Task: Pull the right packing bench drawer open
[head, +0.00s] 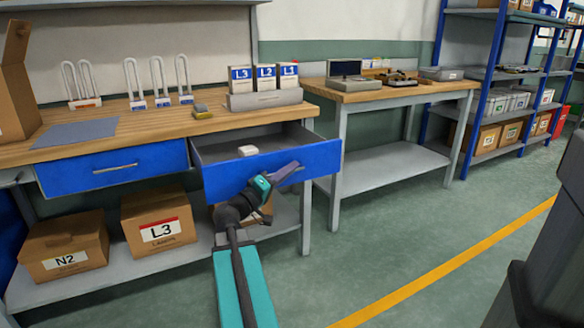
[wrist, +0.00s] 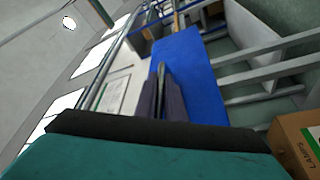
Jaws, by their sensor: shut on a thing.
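The right packing bench drawer (head: 272,170) has a blue front and stands pulled out from under the wooden bench top. Its grey inside shows, with a small white item (head: 248,150) in it. My gripper (head: 290,170) is at the blue front, shut on the drawer handle, which the fingers mostly hide. In the wrist view the dark fingers (wrist: 161,92) reach to the blue drawer front (wrist: 190,75). The left drawer (head: 115,167) is closed, and its metal handle shows.
The bench top (head: 150,124) carries racks, labelled boxes and a yellow-grey item. Cardboard boxes (head: 160,228) stand on the lower shelf. A second table (head: 400,92) stands to the right. The green floor in front of it is clear.

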